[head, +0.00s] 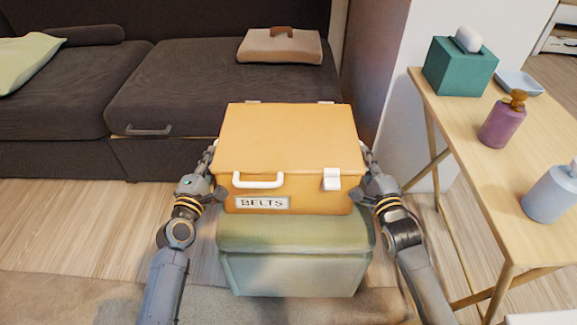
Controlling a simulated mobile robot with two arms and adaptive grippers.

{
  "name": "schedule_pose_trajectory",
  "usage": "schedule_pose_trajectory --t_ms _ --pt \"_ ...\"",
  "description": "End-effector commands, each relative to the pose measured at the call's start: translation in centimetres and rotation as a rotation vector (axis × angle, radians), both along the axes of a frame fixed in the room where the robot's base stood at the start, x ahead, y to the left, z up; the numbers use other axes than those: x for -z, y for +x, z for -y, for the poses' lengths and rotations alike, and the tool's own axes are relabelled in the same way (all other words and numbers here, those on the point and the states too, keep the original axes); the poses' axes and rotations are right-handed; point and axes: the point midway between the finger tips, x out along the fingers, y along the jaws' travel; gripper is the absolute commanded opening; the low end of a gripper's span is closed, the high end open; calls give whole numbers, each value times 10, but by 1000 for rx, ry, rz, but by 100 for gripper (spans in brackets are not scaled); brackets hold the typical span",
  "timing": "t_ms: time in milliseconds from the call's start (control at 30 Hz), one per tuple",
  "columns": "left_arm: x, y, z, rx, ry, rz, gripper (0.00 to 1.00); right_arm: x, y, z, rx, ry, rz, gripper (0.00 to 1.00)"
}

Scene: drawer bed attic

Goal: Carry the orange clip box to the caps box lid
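The orange clip box (290,140) is closed, with a white front handle, a white clip and a label reading BELTS. Its lower front edge overlaps the top of a green-grey box in the view. I cannot tell whether it rests there or hangs just above. The green-grey box's lid (295,235) is closed and partly hidden; no caps label shows. My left gripper (208,160) is at the orange box's left side and my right gripper (369,160) at its right side, both by white side fittings. The fingertips are largely hidden behind the box's sides.
A dark sofa (70,85) with a drawer handle stands behind, holding a brown case (280,46). At right, a wooden table (480,160) carries a teal tissue box (460,68), a purple bottle (502,123) and a blue bottle (552,193). Floor at left is clear.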

Motion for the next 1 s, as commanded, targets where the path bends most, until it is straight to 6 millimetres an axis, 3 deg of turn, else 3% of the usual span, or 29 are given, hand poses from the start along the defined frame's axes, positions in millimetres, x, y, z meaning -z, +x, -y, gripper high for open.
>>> schedule_pose_trajectory --t_ms 567,1000 --pt "-3 0 0 0 0 2 0 -3 0 0 0 1 3 0" --pt "-39 0 0 -1 0 3 0 -40 0 0 0 1 4 0"
